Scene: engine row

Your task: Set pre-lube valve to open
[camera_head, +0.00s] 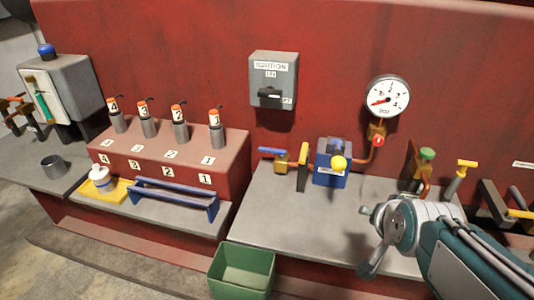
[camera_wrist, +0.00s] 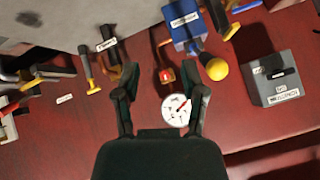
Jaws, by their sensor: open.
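No label reading pre-lube is legible, so I cannot tell which fitting is that valve. A brass valve (camera_head: 282,162) with a blue bar handle stands on the grey bench, left of a blue box (camera_head: 325,165) with a yellow ball knob (camera_head: 339,163). The box and knob also show in the wrist view (camera_wrist: 184,28). A green-capped fitting (camera_head: 427,154) and a yellow T-handle (camera_head: 466,163) stand at right; the T-handle shows in the wrist view (camera_wrist: 93,88). My gripper (camera_head: 368,240) is open and empty above the bench's front, apart from the fittings.
Numbered plugs stand on a red block at left. A green bin (camera_head: 243,270) is below. The bench front is clear.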

